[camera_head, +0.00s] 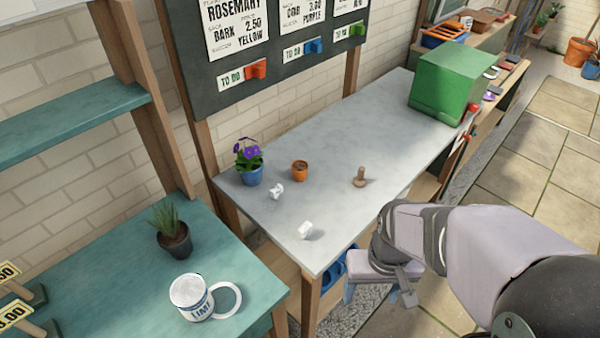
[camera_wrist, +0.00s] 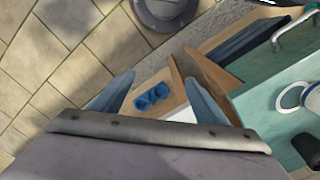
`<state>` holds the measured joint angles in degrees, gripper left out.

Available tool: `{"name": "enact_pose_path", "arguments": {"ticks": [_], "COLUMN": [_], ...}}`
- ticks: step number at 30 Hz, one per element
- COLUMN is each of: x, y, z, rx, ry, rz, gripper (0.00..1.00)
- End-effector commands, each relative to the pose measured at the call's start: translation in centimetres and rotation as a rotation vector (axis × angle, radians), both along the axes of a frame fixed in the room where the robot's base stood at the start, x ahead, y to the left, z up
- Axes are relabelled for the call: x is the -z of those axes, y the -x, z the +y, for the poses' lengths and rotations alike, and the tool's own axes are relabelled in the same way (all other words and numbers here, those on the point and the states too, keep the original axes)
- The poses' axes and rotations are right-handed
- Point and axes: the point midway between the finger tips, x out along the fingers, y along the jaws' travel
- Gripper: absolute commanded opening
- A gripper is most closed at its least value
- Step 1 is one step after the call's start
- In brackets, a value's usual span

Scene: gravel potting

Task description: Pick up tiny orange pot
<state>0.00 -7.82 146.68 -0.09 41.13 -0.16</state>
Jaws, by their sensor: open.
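The tiny orange pot (camera_head: 300,170) stands upright on the grey table (camera_head: 340,135), just right of a blue pot with purple flowers (camera_head: 250,168). Its top looks dark inside. My gripper (camera_head: 378,296) hangs low in front of the table's near right edge, apart from the pot. In the wrist view my gripper (camera_wrist: 160,95) shows two blue-grey fingers spread wide with nothing held between them. The wrist view shows floor paving and furniture edges below; the orange pot is not visible there.
On the grey table are two crumpled white pieces (camera_head: 276,190) (camera_head: 306,230), a wooden tamper-like piece (camera_head: 360,177) and a green box (camera_head: 452,84). A teal table (camera_head: 130,275) at left holds a white mug (camera_head: 191,298) and a dark grass pot (camera_head: 175,240). The table's middle is clear.

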Motion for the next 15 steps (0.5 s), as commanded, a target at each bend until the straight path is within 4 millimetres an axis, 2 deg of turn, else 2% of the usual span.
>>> {"name": "enact_pose_path", "arguments": {"ticks": [5,8,11,14,15], "x": [0.1,0.5,1.0,1.5,1.7], "y": [-0.3,-1.2,-3.2,-6.5,-8.1], "z": [-0.1,-0.7,-1.8,-3.1,-3.5], "rx": [-0.019,-0.087,-0.221,-0.424,-0.52], "ry": [0.009,0.041,0.106,0.205,0.253], "rz": [-0.003,-0.012,-0.03,-0.057,-0.067], "gripper": [0.67,0.67,0.67,0.67,0.67]}}
